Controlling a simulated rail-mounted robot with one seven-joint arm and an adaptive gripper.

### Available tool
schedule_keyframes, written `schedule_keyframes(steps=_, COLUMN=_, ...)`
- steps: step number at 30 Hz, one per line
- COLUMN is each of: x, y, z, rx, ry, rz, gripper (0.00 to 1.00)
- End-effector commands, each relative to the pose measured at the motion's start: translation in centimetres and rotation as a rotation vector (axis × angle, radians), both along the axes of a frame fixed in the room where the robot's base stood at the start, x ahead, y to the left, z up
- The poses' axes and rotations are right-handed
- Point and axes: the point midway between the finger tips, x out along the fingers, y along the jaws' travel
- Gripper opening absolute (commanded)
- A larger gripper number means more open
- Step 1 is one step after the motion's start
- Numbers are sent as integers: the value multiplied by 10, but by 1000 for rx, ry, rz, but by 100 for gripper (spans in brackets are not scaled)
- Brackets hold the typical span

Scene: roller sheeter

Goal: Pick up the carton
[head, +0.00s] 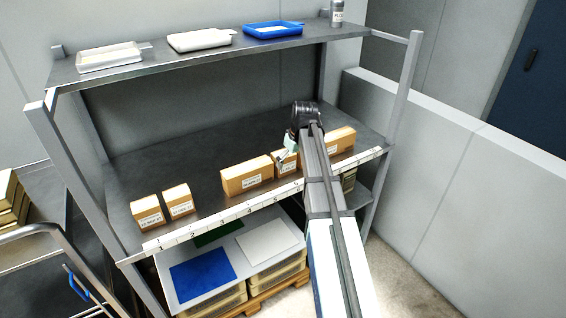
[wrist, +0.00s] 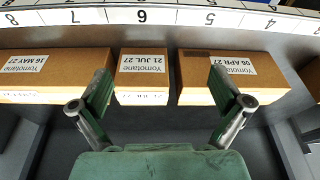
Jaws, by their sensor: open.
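Several brown cartons stand in a row on the grey shelf. In the wrist view a small carton (wrist: 142,78) labelled "Yomotane 21 JUL 27" lies in the middle, between a longer carton (wrist: 50,75) dated 16 MAY 27 and another (wrist: 235,72) dated 08 APR 27. My gripper (wrist: 160,82) is open and empty, its green-padded fingers apart on either side of the small carton in the picture, overlapping the ends of both neighbours. In the head view my gripper (head: 287,152) is over the small carton (head: 288,163) and partly hides it.
Two small cartons (head: 178,201) stand apart at the left. A numbered strip (head: 232,213) runs along the shelf's front edge; the shelf behind the cartons is bare. An upper shelf (head: 200,56) holds trays and a grey container (head: 337,14). A metal trolley rail (head: 72,250) is at the left.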

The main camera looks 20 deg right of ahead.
Motion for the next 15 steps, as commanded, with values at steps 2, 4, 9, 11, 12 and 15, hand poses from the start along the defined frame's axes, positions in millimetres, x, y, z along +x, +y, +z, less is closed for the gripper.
schedule_keyframes(steps=2, x=15, y=-10, z=41, rx=5, ry=-48, rz=-28, gripper=100)
schedule_keyframes(steps=4, x=21, y=-15, z=69, rx=9, ry=-80, rz=-47, gripper=100)
schedule_keyframes(steps=9, x=29, y=-22, z=112, rx=17, ry=-128, rz=-77, gripper=100)
schedule_keyframes(steps=11, x=30, y=-23, z=118, rx=19, ry=-135, rz=-82, gripper=100)
schedule_keyframes(steps=12, x=30, y=-24, z=119, rx=20, ry=-137, rz=-84, gripper=100)
schedule_keyframes(steps=15, x=33, y=-23, z=114, rx=21, ry=-138, rz=-86, gripper=100)
